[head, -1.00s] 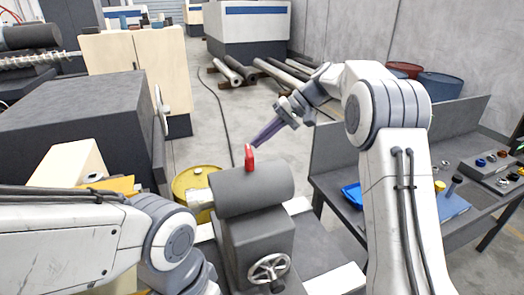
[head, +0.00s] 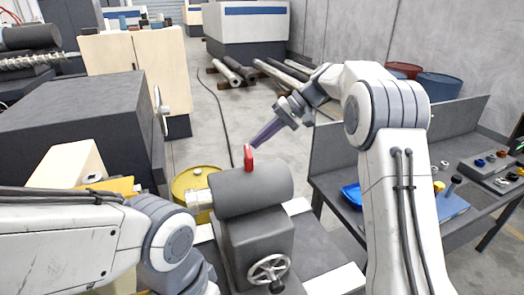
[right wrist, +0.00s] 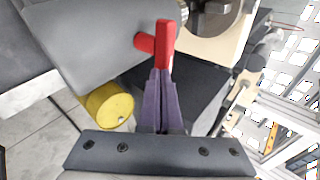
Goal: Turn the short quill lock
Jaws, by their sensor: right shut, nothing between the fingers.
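The short quill lock is a red lever (head: 249,157) standing upright on top of the grey tailstock barrel (head: 262,190). It also shows in the right wrist view (right wrist: 162,43), just beyond the fingertips. My right gripper (head: 254,144) is shut, with purple fingers pointing down-left at the lever's side. In the right wrist view its fingertips (right wrist: 160,72) are together, at or very near the lever's lower end; I cannot tell whether they touch. My left arm shows at the lower left, but its gripper is out of view.
A handwheel (head: 269,269) is on the tailstock front. A yellow drum (head: 190,185) stands behind the barrel. A workbench with a blue tray (head: 353,196) and small parts is at the right. A large dark machine block (head: 75,120) is at the left.

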